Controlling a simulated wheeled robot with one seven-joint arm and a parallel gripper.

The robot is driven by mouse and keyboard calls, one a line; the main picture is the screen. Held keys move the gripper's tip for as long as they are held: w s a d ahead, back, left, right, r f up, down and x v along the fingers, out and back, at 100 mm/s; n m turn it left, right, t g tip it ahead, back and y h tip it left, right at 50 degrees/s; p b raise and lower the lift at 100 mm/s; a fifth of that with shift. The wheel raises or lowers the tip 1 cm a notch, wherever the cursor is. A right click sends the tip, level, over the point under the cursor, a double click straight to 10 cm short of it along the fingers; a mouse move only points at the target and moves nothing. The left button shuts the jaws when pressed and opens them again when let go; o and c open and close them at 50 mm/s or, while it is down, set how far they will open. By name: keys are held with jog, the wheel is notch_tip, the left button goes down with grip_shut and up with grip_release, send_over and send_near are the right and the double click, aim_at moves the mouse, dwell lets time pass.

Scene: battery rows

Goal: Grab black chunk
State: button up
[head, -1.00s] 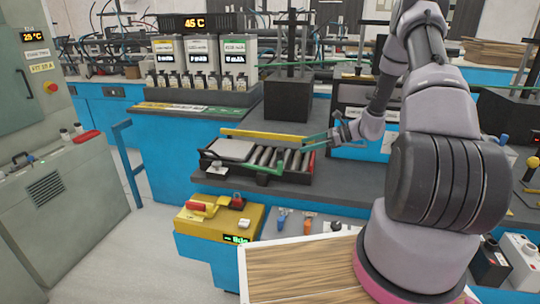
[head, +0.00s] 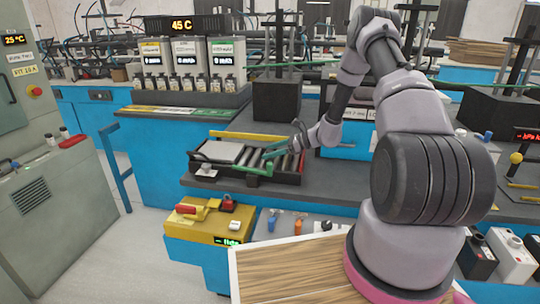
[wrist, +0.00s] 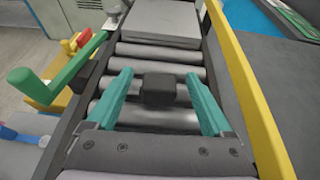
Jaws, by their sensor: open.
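The black chunk (wrist: 159,90) is a small dark block in the wrist view. It appears to rest on the metal rollers (wrist: 150,118) of the roller tray. My gripper (wrist: 160,78) is open, with one teal finger on each side of the chunk and a gap visible on both sides. In the head view my gripper (head: 274,154) is low over the right part of the roller tray (head: 285,178). I cannot make out the chunk there.
A grey plate (wrist: 163,22) lies on the tray beyond the chunk. A yellow rail (wrist: 250,85) runs along the tray's right side, and a green handle (wrist: 62,75) stands at its left. A yellow box (head: 195,225) with red parts stands in front of the bench.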

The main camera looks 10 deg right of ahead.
grip_shut()
